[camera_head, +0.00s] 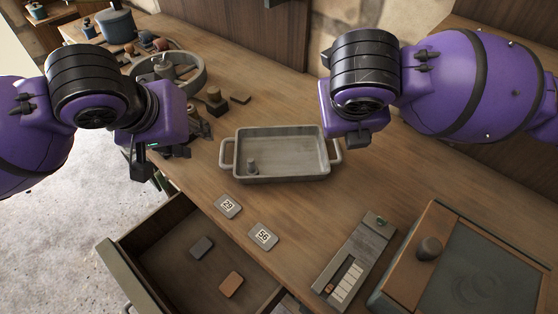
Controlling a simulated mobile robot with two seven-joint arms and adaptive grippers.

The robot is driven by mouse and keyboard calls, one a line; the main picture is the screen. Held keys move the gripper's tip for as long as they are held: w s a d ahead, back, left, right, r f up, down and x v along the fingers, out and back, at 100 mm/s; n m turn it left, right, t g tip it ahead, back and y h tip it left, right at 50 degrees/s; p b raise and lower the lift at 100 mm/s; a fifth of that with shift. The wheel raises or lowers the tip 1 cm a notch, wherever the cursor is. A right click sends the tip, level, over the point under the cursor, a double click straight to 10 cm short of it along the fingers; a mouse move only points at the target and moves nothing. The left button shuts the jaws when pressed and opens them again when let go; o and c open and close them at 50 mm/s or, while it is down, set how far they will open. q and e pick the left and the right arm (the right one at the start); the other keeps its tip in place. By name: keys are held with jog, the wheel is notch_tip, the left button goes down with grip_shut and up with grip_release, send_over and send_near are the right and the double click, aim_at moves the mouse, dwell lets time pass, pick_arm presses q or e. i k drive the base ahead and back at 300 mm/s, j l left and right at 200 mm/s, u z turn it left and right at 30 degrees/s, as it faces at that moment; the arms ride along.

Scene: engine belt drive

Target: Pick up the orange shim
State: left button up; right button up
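The orange shim (231,285), a small flat orange-brown square, lies on the bottom of the open drawer (165,262) at the lower left. A dark grey shim (202,247) lies in the same drawer, apart from it. My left gripper (160,160) is above the table's left edge, up and left of the drawer. Its dark fingers look spread, with nothing visible between them. My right gripper (357,140) is above the table, right of the grey tray and far from the orange shim. Its fingertips are mostly hidden under the wrist.
A grey tray (283,179) with a small peg stands mid-table. Two number cards, 29 (228,206) and 56 (263,237), lie near the drawer. A grey slotted block (355,262) and a box with a knob (430,249) stand at right. A round pan (193,82) stands behind.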

aim_at(230, 285)
jog(key=k+j, duration=0.25)
jog(key=k, duration=0.2)
jog(key=k+j, duration=0.25)
jog(key=k, duration=0.25)
jog(key=k+j, duration=0.25)
jog(key=k, duration=0.2)
